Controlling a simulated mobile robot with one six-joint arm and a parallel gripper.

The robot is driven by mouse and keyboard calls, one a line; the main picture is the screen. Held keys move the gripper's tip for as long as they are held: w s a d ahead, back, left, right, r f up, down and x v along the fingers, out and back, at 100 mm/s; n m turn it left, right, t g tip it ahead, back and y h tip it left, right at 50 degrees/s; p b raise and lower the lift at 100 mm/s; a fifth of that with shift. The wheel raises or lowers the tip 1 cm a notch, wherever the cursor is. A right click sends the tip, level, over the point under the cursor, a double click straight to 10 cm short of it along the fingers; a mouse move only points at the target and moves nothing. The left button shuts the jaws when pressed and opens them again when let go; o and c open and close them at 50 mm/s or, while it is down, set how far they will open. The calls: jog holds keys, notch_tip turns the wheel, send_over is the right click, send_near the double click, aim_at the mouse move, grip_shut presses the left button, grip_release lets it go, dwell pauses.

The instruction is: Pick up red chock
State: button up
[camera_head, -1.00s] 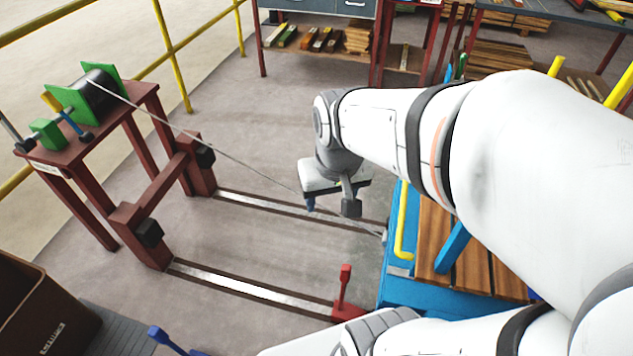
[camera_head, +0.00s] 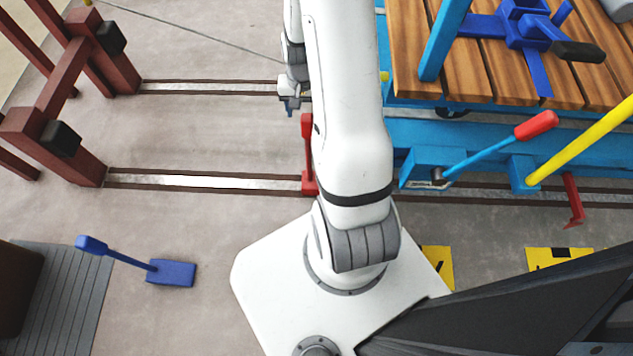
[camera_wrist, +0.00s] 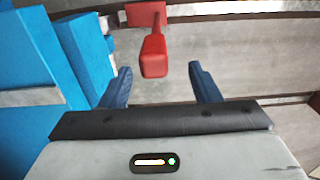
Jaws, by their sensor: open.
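A red chock (camera_head: 308,182) stands on the near rail beside the blue cart, its handle upright and partly hidden behind my arm. In the wrist view the red chock (camera_wrist: 153,55) has its block-shaped handle end toward me, ahead of the gap between the fingers. My gripper (camera_wrist: 160,70) is open and empty, with its two blue fingers apart. In the head view my gripper (camera_head: 290,104) is mostly hidden by the arm, beyond the red chock near the far rail. No contact with the chock is visible.
The blue cart (camera_head: 470,130) with a wooden deck stands right of the chock, with a red-tipped lever (camera_head: 500,145). Another red chock-like piece (camera_head: 573,200) is farther right. A blue chock (camera_head: 172,272) lies on open floor at lower left. A red buffer frame (camera_head: 85,150) stands left.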

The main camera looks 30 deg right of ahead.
jog(key=f+b, duration=0.1)
jog(key=f, duration=0.1)
jog(key=f+b, duration=0.1)
jog(key=f, duration=0.2)
jog(key=f+b, duration=0.1)
jog(key=f, duration=0.1)
jog(key=shift+s+d+f+b, duration=0.15)
jog(key=shift+d+f+b, duration=0.15)
jog(key=shift+f+b, duration=0.05)
jog(key=shift+r, duration=0.1)
jog(key=shift+c, duration=0.6)
grip_shut()
dwell(0.4)
